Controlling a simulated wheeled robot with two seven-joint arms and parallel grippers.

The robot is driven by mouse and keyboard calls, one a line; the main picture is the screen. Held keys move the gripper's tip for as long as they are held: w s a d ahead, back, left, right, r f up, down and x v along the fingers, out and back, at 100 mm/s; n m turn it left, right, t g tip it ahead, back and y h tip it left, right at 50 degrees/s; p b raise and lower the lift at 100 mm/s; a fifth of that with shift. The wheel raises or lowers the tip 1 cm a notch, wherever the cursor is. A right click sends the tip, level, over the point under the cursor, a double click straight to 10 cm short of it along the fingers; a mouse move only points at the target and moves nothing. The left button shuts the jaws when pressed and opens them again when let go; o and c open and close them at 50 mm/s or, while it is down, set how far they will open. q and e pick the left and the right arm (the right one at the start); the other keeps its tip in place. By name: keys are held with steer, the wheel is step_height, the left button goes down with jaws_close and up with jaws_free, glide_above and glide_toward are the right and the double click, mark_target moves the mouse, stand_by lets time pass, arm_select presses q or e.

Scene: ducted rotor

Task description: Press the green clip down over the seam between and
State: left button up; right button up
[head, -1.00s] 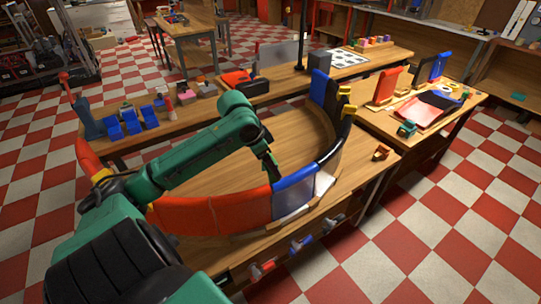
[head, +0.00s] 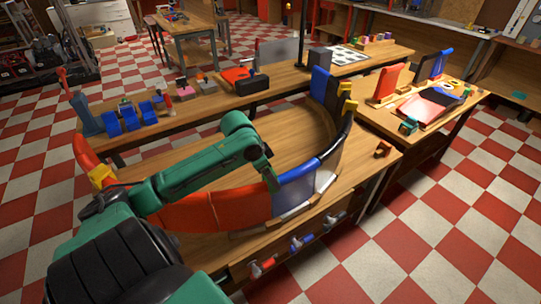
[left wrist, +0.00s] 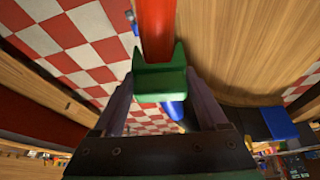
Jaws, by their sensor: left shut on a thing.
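My left gripper (left wrist: 161,88) is shut on the green clip (left wrist: 160,82), a U-shaped piece with its open slot facing the red panel (left wrist: 155,28) in the left wrist view. The clip is at the panel's edge; I cannot tell whether it is seated. In the head view my left gripper (head: 270,182) is low at the curved wall, by the seam between the red panel (head: 240,208) and the blue panel (head: 296,192). The clip itself is not clear there. My right gripper is not in view.
Yellow clips sit on the wall at the left (head: 101,177) and far right (head: 348,106). Clamps with red (head: 262,267) and blue (head: 301,243) handles stick out below the table's front edge. A small brown block (head: 382,150) lies at the right. The ring's inside is bare wood.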

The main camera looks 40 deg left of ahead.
arm_select(q)
steer(key=shift+f, duration=0.2)
stand_by(0.3)
steer(key=o, duration=1.3)
steer(key=shift+c, duration=0.2)
steer(key=v, duration=1.4)
steer(key=shift+r, duration=0.25)
steer(key=shift+s, duration=0.15)
